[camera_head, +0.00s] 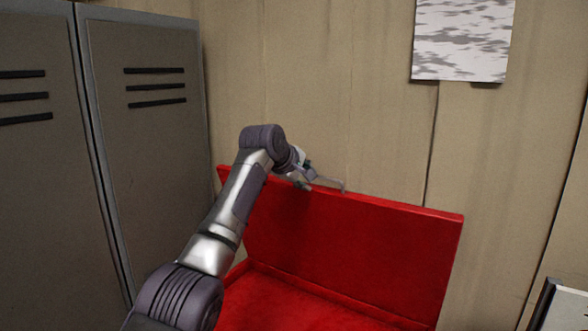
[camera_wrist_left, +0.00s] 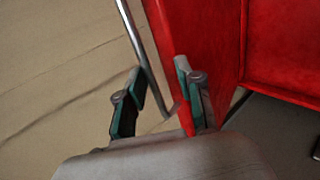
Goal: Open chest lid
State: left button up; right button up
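The red chest's lid (camera_head: 350,250) stands raised, close to upright, in front of the wall in the head view. The red chest body (camera_head: 275,299) shows below it, with its inside visible. A thin metal handle (camera_head: 332,184) sits at the lid's top edge; it shows as a bar in the left wrist view (camera_wrist_left: 138,45). My left gripper (camera_head: 305,178) is at the lid's top edge beside the handle. In the left wrist view its fingers (camera_wrist_left: 157,97) are apart, with the bar running down behind the gap. I cannot tell whether they touch the lid. My right gripper is out of view.
Grey lockers (camera_head: 150,140) stand at the left. A wooden wall (camera_head: 330,90) is close behind the lid, with a grey-white picture (camera_head: 463,38) on it. A dark-framed pale object (camera_head: 565,308) is at the lower right.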

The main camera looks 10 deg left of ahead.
pick_arm(q)
jog(key=v, duration=1)
jog(key=shift+s+a, duration=0.1)
